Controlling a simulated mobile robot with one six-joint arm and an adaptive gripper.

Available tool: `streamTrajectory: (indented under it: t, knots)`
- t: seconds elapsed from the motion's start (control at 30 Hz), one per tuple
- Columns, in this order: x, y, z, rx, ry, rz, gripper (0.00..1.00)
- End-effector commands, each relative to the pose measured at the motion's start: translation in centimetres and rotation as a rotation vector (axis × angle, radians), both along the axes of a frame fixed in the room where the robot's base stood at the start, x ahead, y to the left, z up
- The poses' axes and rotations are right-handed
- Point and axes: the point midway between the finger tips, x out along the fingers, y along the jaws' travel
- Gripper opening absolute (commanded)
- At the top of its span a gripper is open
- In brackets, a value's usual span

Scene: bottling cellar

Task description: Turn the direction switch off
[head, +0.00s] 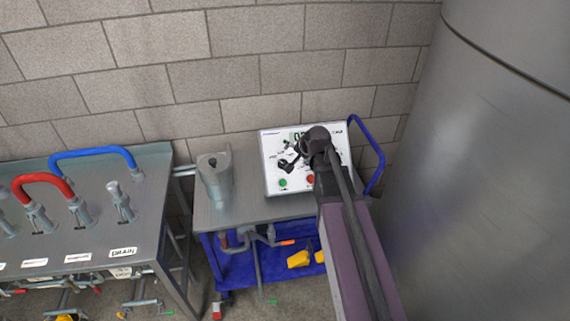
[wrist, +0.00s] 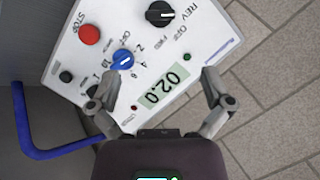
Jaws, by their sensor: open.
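The direction switch is a black knob (wrist: 160,13) marked REV, OFF and FWD, at the top edge of the wrist view. Its white mark sits on the right side of the knob, towards the REV and OFF lettering; I cannot tell exactly which it points at. It is on a white control panel (wrist: 75,60), which stands on a cart in the head view (head: 272,153). My gripper (wrist: 159,78) is open and empty, fingers spread over the display side of the panel, apart from the knob. In the head view my gripper (head: 301,149) covers part of the panel.
The panel also has a blue dial (wrist: 123,59), a red button (wrist: 89,35) and a lit display (wrist: 164,88). A blue cart handle (head: 376,160) and a large steel tank (head: 490,170) are on the right. A metal fixture (head: 214,180) stands left of the panel.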

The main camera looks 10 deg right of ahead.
Motion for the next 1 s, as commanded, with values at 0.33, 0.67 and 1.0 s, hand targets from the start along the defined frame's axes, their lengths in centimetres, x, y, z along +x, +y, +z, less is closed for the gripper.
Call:
streamTrajectory:
  t: [0.33, 0.67, 1.0]
  knots:
    - [1.6, 0.6, -2.4, -0.001, -0.001, 0.003, 1.00]
    - [3.5, 1.3, -4.9, -0.001, 0.000, 0.003, 1.00]
    - [5.4, 1.9, -7.4, -0.001, 0.001, 0.004, 1.00]
